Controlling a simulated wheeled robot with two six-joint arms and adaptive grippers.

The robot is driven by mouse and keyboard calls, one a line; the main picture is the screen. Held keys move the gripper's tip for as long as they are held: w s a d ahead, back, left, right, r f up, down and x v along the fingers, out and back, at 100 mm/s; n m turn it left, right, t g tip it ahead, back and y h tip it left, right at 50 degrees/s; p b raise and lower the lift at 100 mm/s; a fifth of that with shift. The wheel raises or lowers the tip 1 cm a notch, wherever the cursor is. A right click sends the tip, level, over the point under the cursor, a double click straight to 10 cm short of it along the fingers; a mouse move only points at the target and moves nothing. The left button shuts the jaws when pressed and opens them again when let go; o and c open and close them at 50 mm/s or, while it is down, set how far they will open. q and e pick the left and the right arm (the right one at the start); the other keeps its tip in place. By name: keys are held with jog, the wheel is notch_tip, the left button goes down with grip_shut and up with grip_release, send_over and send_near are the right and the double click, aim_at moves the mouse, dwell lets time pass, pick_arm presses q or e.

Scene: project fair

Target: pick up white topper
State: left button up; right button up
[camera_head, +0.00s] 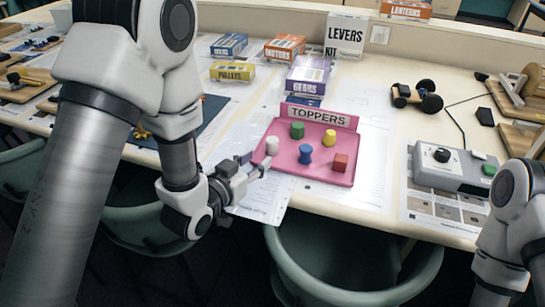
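The white topper (272,145), a small cylinder, stands upright at the left end of the pink tray (313,176) labelled "TOPPERS". My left gripper (257,164) is just in front and to the left of the white topper, by the tray's left edge. Its fingers look apart, with nothing between them. A green topper (297,130), a yellow topper (329,138), a blue topper (305,154) and a red topper (340,162) also stand in the tray. My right arm shows at the right edge; its gripper is out of view.
Behind the tray are a purple gears box (307,75), an orange motors box (285,48) and a yellow pulleys box (232,71). A grey control box (452,170) stands to the right. Green chairs (352,262) are along the table's front edge.

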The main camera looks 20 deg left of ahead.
aim_at(269, 150)
pick_arm(q)
jog(key=w+f+b, duration=0.1)
jog(key=b, duration=0.3)
jog(key=shift+w+d+f+b, duration=0.1)
jog(key=shift+d+b, duration=0.1)
jog(key=shift+b, duration=0.2)
jog(key=shift+r, duration=0.35)
jog(key=x, duration=0.5)
jog(key=shift+w+a, duration=0.1)
jog(key=c, duration=0.5)
pick_arm(e)
notch_tip(269, 150, down, 6)
jog(key=shift+f, duration=0.25)
